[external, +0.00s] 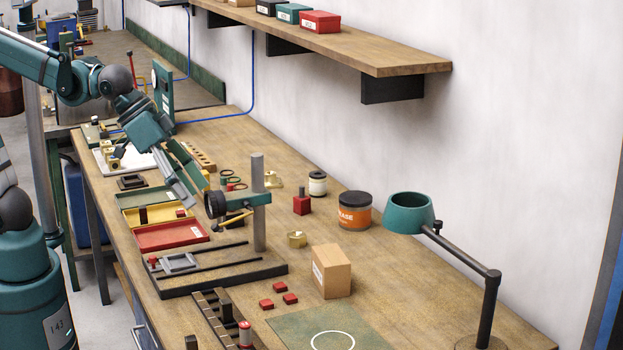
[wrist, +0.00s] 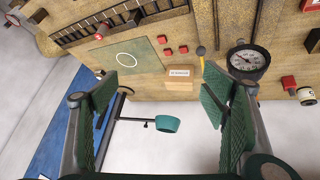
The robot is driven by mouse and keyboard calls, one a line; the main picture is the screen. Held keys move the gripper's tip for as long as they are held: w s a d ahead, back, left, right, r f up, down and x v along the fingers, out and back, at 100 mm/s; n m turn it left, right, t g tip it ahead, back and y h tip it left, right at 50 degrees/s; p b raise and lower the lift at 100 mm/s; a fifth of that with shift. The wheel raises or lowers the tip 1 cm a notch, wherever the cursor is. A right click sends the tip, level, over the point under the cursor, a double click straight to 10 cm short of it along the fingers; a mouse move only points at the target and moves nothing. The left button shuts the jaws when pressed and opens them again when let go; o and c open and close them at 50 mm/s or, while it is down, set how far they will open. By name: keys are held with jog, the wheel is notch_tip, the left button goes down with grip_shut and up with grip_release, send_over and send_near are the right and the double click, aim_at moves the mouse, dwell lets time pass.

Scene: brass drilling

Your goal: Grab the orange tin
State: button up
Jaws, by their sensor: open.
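The orange tin (external: 355,211) is a squat round can with a dark lid and an orange label lettered in white. It stands upright on the bench near the wall, beside the teal lamp. My gripper (external: 198,193) is above the coloured trays, left of the drill stand, well apart from the tin. In the wrist view my gripper (wrist: 163,88) has its two green fingers wide apart with nothing between them at the tips. I cannot make out the tin in the wrist view; the right finger may hide it.
The drill stand (external: 258,215) rises between my gripper and the tin. A cardboard box (external: 331,271), a brass piece (external: 297,239) and a white jar (external: 317,183) stand around the tin. The teal lamp (external: 409,212) overhangs just right of it. A shelf (external: 375,58) juts from the wall above.

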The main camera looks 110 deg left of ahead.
aim_at(355, 197)
jog(key=w+a+r+n+p, duration=0.25)
jog(key=w+a, duration=0.35)
jog(key=w, duration=0.5)
jog(key=w+a+f+n+g+y+p, duration=0.1)
jog(key=w+a+n, duration=0.1)
jog(key=w+a, duration=0.3)
jog(key=w+a+f+n+g+p, duration=0.2)
jog(key=a, duration=0.5)
jog(key=w+a+f+n+g+p, duration=0.1)
jog(key=a+f, duration=0.4)
jog(key=a, duration=0.6)
jog(key=w+a+f+n+g+p, duration=0.1)
jog(key=w+a+f+n+p, duration=0.1)
jog(key=a+f, duration=0.4)
jog(key=w+a+f+n+g+p, duration=0.2)
jog(key=a+f+n+p, duration=0.1)
jog(key=a, duration=1.2)
jog(key=shift+a+f+h+p, duration=0.2)
jog(key=shift+f+p, duration=0.25)
jog(key=shift+f, duration=0.25)
jog(key=shift+a+f+h+p, duration=0.1)
jog(key=shift+a+f+p, duration=0.1)
jog(key=shift+f+p, duration=0.4)
jog(key=shift+a+f+n, duration=0.15)
jog(key=shift+f+n, duration=0.1)
jog(key=shift+f, duration=0.05)
jog(key=shift+f, duration=0.15)
